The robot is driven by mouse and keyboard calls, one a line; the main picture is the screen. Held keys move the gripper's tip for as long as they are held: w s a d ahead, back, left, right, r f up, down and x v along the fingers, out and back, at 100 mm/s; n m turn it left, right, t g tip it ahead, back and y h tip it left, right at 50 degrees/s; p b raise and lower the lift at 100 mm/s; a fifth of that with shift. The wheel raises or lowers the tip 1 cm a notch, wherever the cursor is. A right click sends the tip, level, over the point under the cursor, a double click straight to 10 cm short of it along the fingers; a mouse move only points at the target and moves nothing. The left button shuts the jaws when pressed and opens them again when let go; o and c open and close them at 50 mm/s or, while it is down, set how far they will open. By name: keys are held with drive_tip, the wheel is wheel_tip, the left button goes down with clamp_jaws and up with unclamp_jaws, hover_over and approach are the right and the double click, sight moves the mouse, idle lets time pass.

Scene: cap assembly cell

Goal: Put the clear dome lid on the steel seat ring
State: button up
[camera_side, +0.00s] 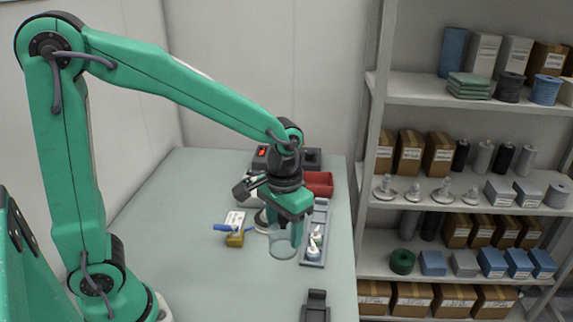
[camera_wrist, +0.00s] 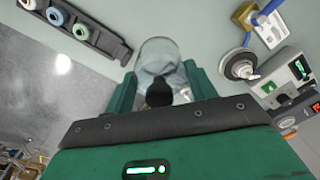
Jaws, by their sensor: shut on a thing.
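The clear dome lid (camera_side: 281,246) is see-through and hangs at my gripper (camera_side: 296,236), low over the green-grey table. In the wrist view the lid (camera_wrist: 158,52) sits between the two green fingers of my gripper (camera_wrist: 160,78), which is shut on it. A round metal piece with a dark centre, which looks like the steel seat ring (camera_wrist: 240,65), lies to the right of the lid, apart from it. In the side view this ring (camera_side: 262,220) is partly hidden behind my gripper. I cannot tell whether the lid touches the table.
A red bin (camera_side: 318,182) stands behind. A dark holder (camera_side: 315,305) is at the front. The left table area is clear.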

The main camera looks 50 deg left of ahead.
drive_tip(key=w+a+n, duration=0.3)
drive_tip(key=a, duration=0.3)
drive_tip(key=w+a+n, duration=0.3)
drive_tip(key=a+n, duration=0.1)
drive_tip(key=a, duration=0.2)
drive_tip(key=w+a+f+n, duration=0.1)
drive_tip(key=w+a+n, duration=0.2)
drive_tip(key=a, duration=0.4)
drive_tip(key=shift+w+n, duration=0.15)
drive_tip(key=shift+n, duration=0.55)
drive_tip(key=shift+f, duration=0.1)
drive_tip(key=shift+f, duration=0.1)
drive_tip(key=shift+f, duration=0.7)
drive_tip(key=shift+f, duration=0.2)
drive_tip(key=shift+f, duration=0.7)
drive_tip(key=shift+f, duration=0.65)
drive_tip(key=shift+f, duration=0.65)
